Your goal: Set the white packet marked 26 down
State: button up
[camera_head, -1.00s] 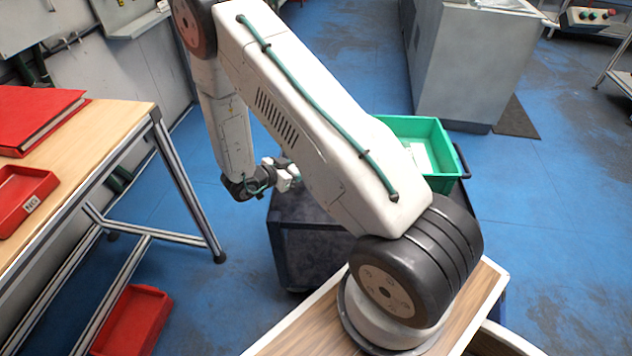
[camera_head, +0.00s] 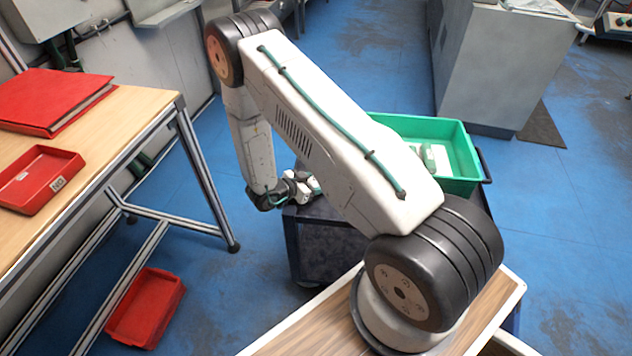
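My gripper (camera_head: 303,187) is low over the dark cart (camera_head: 325,247), left of the green bin. My upper arm link hides its fingertips, so I cannot see whether it is open or shut, or whether it holds something. White items (camera_head: 440,158) lie inside the green bin (camera_head: 462,186), with a small greenish-grey piece among them. They are partly hidden by the bin wall and my arm. No number 26 is readable on anything, so I cannot tell which item is the white packet marked 26.
A wooden-topped table (camera_head: 112,122) at left carries a red binder (camera_head: 55,98) and a red tray (camera_head: 38,180). Another red bin (camera_head: 147,308) is on the floor beneath. A grey cabinet (camera_head: 490,65) stands behind the green bin. Blue floor is open at right.

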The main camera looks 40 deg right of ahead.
jog(key=shift+o, duration=1.2)
jog(key=shift+r, duration=0.1)
